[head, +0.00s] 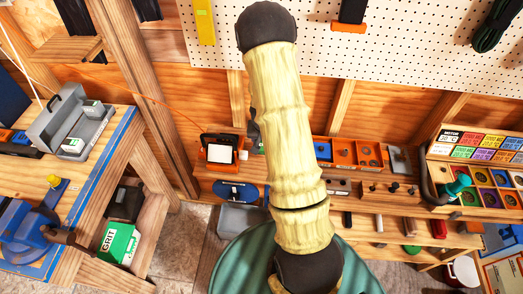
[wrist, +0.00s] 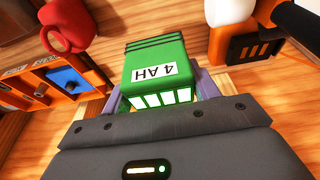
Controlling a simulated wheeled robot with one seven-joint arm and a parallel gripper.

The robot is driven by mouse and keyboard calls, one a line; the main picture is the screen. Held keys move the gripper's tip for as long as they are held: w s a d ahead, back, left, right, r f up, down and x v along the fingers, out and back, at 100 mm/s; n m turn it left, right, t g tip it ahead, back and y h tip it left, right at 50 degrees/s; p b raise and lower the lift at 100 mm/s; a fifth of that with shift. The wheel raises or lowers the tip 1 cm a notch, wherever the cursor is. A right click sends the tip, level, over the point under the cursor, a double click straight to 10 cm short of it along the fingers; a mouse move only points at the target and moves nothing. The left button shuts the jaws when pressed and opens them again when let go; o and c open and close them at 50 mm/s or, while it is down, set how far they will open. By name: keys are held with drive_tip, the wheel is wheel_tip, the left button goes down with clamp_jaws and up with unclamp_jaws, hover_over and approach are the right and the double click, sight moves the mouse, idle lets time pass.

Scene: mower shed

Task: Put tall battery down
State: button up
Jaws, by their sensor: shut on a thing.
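A green battery (wrist: 156,62) with ribbed edges, a white "4 AH" label and a row of lit white bars fills the middle of the wrist view. My gripper (wrist: 160,92) is shut on it, with a purple-grey finger on each side. Wood lies behind the battery; I cannot tell whether its far end touches anything. In the head view my own arm covers the middle, and neither my gripper nor the battery shows clearly.
In the wrist view, an orange rack (wrist: 45,85) with a blue insert is at left, a red object (wrist: 70,25) above it, and a white, black and orange object (wrist: 240,35) at right. In the head view, a bench with orange trays (head: 340,153) runs along the back wall.

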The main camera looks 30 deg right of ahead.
drive_tip(key=shift+f, duration=1)
drive_tip(key=shift+f, duration=0.1)
drive_tip(key=shift+f+p, duration=0.5)
drive_tip(key=shift+f, duration=1.5)
drive_tip(key=shift+f, duration=0.15)
drive_tip(key=o, duration=1.4)
drive_tip(key=shift+c, duration=0.2)
drive_tip(key=b+v, duration=0.2)
drive_tip(key=v, duration=1)
drive_tip(key=shift+s, duration=0.1)
